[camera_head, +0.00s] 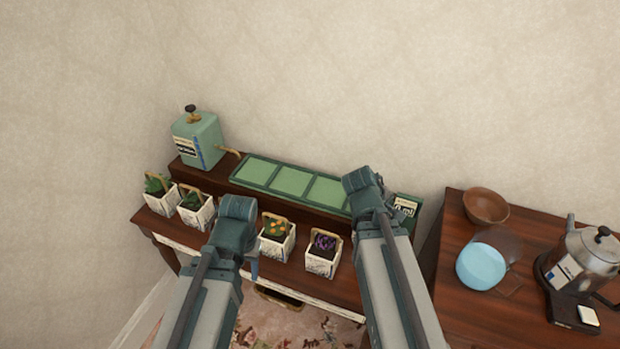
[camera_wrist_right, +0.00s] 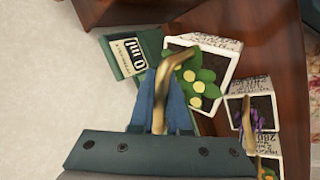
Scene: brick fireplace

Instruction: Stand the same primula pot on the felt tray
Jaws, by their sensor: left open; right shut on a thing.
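The primula pot (camera_wrist_right: 210,68) is a white lettered box with dark soil, green leaves and pale yellow flowers. My right gripper (camera_wrist_right: 165,95) is shut on its tan hoop handle in the right wrist view. The pot is beside the labelled end of the green felt tray (camera_wrist_right: 145,45); I cannot tell whether it touches anything below. In the head view the felt tray (camera_head: 292,183) lies along the table's back, with several pale green bare panels, and my right arm hides the primula pot. My left gripper (camera_head: 252,268) is open, with empty fingers partly hidden, near the front pots.
A pot with orange flowers (camera_head: 276,243) and one with purple flowers (camera_head: 323,255) stand between my arms. Two leafy pots (camera_head: 160,196) (camera_head: 196,210) stand left. A green dispenser (camera_head: 196,140) stands back left. A second table holds a wooden bowl (camera_head: 486,206) and a kettle (camera_head: 580,260).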

